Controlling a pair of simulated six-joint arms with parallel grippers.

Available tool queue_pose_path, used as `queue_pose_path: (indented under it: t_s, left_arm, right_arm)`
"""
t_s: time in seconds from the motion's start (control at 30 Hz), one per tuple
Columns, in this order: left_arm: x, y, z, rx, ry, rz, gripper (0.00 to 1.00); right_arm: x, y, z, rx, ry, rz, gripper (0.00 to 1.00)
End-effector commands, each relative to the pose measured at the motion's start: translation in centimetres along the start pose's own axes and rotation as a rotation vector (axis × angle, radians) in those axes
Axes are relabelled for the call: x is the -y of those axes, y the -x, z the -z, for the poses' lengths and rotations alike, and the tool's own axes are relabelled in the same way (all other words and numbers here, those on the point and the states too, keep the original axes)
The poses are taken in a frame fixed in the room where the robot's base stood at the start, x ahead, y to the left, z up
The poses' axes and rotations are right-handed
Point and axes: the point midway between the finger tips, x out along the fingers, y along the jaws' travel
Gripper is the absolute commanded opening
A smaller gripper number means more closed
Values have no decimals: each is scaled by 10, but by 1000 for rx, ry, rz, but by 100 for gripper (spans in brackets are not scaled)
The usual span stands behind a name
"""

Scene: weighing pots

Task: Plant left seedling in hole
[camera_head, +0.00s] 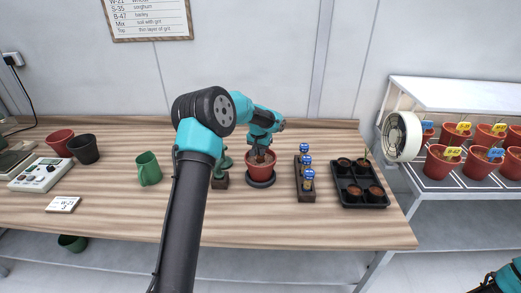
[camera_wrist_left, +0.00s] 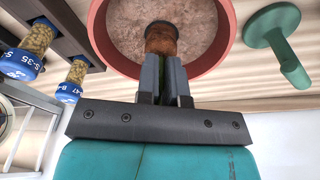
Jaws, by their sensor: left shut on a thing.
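A terracotta pot (camera_head: 261,170) of pale brown soil stands on a dark saucer (camera_head: 261,183) mid-bench. It also shows in the left wrist view (camera_wrist_left: 228,30). My left gripper (camera_head: 262,151) is over this pot, pointing down. In the left wrist view my left gripper (camera_wrist_left: 164,60) is shut on the seedling, whose brown root plug (camera_wrist_left: 161,38) sticks out beyond the fingertips, over the soil's middle. I cannot tell if the plug touches the soil. My right gripper is out of view.
A black seedling tray (camera_head: 347,199) stands right of the pot, beyond a rack (camera_head: 298,182) of blue-capped vials. A green tool (camera_wrist_left: 275,38) is close beside the pot.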

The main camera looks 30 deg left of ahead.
Motion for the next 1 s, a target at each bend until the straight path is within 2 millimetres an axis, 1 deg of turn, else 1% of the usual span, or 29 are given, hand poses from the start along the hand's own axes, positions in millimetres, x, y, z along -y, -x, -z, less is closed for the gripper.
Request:
queue_pose_path:
  t_s: [1.0]
  left_arm:
    - [0,-24,-4,1,1,0,0]
  right_arm:
    - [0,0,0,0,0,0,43]
